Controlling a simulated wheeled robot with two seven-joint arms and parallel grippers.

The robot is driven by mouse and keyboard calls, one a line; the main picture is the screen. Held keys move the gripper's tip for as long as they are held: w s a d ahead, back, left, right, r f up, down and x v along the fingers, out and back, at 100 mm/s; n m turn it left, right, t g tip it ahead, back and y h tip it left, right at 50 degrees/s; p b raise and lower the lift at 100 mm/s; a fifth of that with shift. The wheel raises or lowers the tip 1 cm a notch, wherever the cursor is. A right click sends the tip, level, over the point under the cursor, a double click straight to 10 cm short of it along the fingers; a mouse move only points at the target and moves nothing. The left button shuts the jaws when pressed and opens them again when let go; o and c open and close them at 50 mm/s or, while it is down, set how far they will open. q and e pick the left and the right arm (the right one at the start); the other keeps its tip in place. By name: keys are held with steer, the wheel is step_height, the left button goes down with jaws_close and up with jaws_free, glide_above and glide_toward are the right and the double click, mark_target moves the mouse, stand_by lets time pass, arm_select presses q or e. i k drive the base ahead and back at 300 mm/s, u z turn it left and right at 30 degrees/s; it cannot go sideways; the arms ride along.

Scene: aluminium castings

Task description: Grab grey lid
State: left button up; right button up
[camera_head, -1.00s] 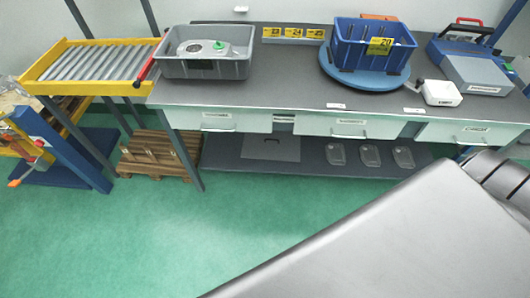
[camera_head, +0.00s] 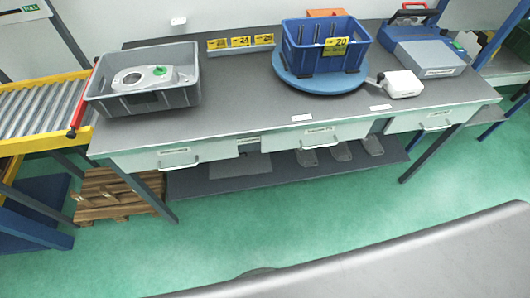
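A flat grey square panel (camera_head: 240,168), which looks like the grey lid, lies on the lower shelf (camera_head: 200,184) under the workbench. Its back part is hidden by the bench drawers. A grey open crate (camera_head: 152,98) stands at the left end of the bench top, with a metal casting with a green knob (camera_head: 150,77) inside. Neither of my grippers is in view.
The workbench (camera_head: 225,112) carries a blue crate (camera_head: 305,62) on a round blue turntable (camera_head: 283,75), a white device (camera_head: 402,84) and a blue-grey case (camera_head: 430,58). Three small grey plates lie right of the panel. A roller conveyor (camera_head: 38,112) and wooden pallet (camera_head: 108,195) stand left. Green floor is clear in front.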

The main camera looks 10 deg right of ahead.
mark_target(252, 162)
steer(key=z, duration=0.1)
steer(key=i, duration=0.4)
steer(key=z, duration=0.55)
steer(key=k, duration=1.35)
steer(key=z, duration=1.1)
steer(key=i, duration=1.4)
steer(key=u, duration=0.65)
steer(key=i, duration=0.4)
steer(key=u, duration=0.4)
